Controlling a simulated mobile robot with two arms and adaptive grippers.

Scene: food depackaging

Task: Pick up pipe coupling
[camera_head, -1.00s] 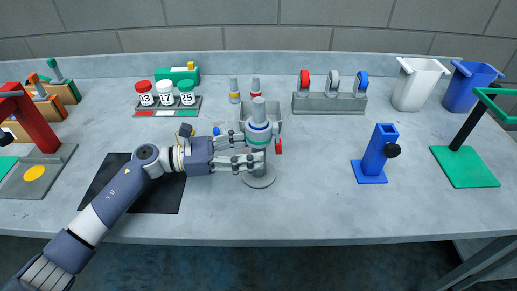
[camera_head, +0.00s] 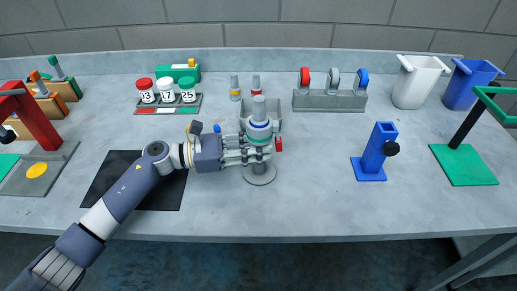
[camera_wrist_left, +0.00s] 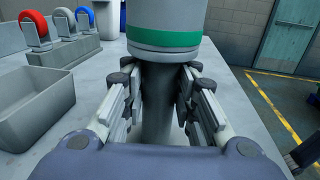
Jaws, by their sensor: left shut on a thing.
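What looks like the pipe coupling (camera_head: 259,131), a pale grey sleeve with blue and green bands, sits upright around a grey post (camera_head: 259,104) on a round base (camera_head: 260,179). Its green-banded lower end (camera_wrist_left: 164,38) fills the top of the left wrist view. My left gripper (camera_head: 262,153) reaches in from the left. In the left wrist view its fingers (camera_wrist_left: 158,100) close from both sides on the dark grey post (camera_wrist_left: 157,95), just below the sleeve's lower edge. My right gripper is not in view.
A grey open bin (camera_head: 272,117) stands right behind the post. A red knob (camera_head: 279,145) is close to the fingertips. A blue stand (camera_head: 376,150) is to the right. Numbered jars (camera_head: 165,91) and a holder with coloured rings (camera_head: 330,102) stand at the back. Bare table lies between post and blue stand.

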